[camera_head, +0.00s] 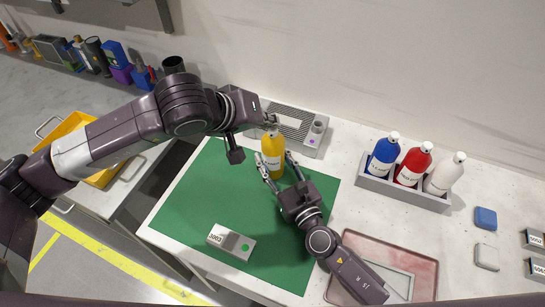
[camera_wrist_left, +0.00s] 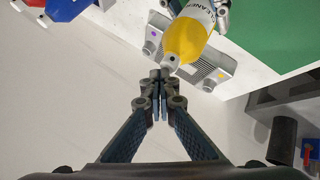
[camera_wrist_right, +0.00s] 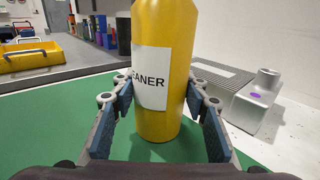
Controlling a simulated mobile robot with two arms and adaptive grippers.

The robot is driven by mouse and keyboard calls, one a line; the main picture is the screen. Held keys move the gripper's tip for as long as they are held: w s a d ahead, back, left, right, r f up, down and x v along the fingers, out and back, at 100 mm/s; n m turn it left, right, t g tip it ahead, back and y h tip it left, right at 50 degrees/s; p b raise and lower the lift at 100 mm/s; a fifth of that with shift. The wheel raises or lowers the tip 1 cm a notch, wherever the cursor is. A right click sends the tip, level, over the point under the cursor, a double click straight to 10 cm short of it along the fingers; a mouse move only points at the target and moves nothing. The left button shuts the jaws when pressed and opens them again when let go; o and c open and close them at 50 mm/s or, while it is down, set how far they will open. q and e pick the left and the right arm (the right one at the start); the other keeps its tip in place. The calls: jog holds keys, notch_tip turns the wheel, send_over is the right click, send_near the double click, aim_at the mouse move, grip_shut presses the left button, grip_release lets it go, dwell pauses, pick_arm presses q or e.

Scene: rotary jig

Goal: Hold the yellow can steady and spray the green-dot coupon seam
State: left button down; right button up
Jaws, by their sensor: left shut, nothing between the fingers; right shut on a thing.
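The yellow can (camera_head: 273,157), labelled CLEANER, stands upright near the back of the green mat (camera_head: 180,207). My right gripper (camera_head: 275,170) is shut around its body; the right wrist view shows a finger on each side of the can (camera_wrist_right: 165,110). My left gripper (camera_head: 268,122) is shut and empty at the can's top. In the left wrist view its fingertips (camera_wrist_left: 158,82) are close to the can's nozzle (camera_wrist_left: 170,66); I cannot tell whether they touch. The grey coupon block (camera_head: 231,243) with a green dot lies at the mat's front, clear of both grippers.
A grey slotted fixture (camera_head: 310,140) with a purple dot stands behind the can. A grey rack (camera_head: 405,191) holds blue, red and white bottles at right. A reddish tray (camera_head: 420,264) lies at front right, partly under my right arm. The mat's left part is free.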

aim_at(270, 131)
pick_arm(q)
jog(key=shift+f, duration=0.35)
jog(key=shift+s, duration=0.1)
jog(key=shift+r, duration=3.45)
